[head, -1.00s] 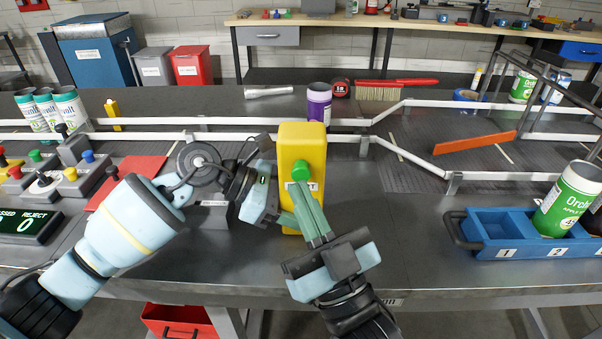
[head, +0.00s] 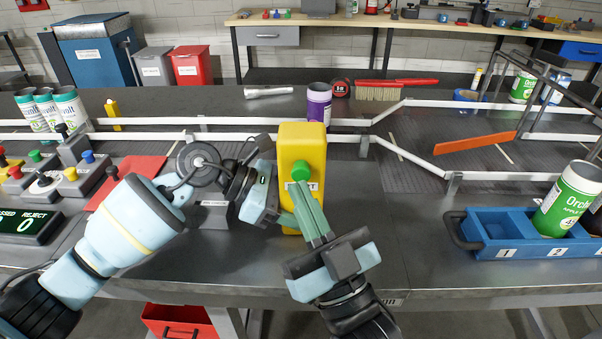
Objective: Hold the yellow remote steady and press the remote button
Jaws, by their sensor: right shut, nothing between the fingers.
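The yellow remote (head: 301,142) stands upright on the dark table in the middle of the head view. Its green button (head: 301,173) faces me, with a small label under it. My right gripper (head: 299,189) is shut and empty, its green fingertips just below the button, over the label. Whether they touch the remote I cannot tell. My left gripper (head: 285,219) is at the remote's lower left side, with a finger against or just in front of it. The rest of its fingers is hidden by the remote and my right fingers, so its grip is unclear.
A purple can (head: 319,103) stands behind the remote by the white rail. A blue numbered tray (head: 490,225) with a green can (head: 568,200) is at the right. Push-button boxes (head: 82,176) and a red mat (head: 128,178) are at the left. Bare table lies right of the remote.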

